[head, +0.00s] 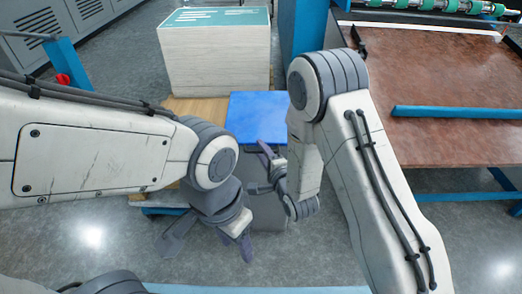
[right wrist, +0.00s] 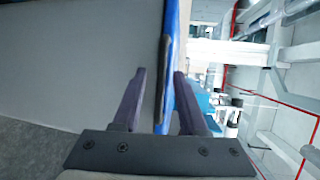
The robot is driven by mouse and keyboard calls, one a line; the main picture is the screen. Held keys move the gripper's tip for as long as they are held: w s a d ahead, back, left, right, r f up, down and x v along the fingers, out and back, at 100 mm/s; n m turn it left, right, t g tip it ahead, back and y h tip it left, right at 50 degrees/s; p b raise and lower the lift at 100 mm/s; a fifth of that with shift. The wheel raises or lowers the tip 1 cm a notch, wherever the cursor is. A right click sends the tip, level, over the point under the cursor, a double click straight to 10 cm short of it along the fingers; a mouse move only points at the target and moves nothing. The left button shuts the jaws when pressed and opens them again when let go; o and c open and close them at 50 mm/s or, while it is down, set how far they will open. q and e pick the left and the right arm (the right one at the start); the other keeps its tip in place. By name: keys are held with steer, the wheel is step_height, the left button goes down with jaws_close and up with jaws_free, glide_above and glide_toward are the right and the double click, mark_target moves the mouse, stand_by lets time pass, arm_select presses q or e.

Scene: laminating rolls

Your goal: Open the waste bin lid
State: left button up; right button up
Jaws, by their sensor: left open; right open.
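The waste bin has a flat blue lid (head: 258,117), which looks shut on its grey body (head: 270,215) in the head view. My right gripper (head: 257,168) is open at the near side of the bin, just below the lid's front edge. In the right wrist view the grey bin wall (right wrist: 80,60) fills the left. The blue lid edge (right wrist: 170,60) and a dark strip (right wrist: 162,75) along it lie between the fingers of my right gripper (right wrist: 160,74). I cannot tell whether they touch. My left gripper (head: 207,250) is open and empty over the floor, left of the bin.
A tall stack of white sheets (head: 215,60) with a green top stands on a wooden pallet (head: 200,104) behind the bin. A brown machine table (head: 440,85) with a blue bar (head: 456,112) stands at the right. Grey floor is open at the left.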

steer(key=shift+a, duration=0.1)
steer(key=shift+c, duration=0.4)
jaws_close()
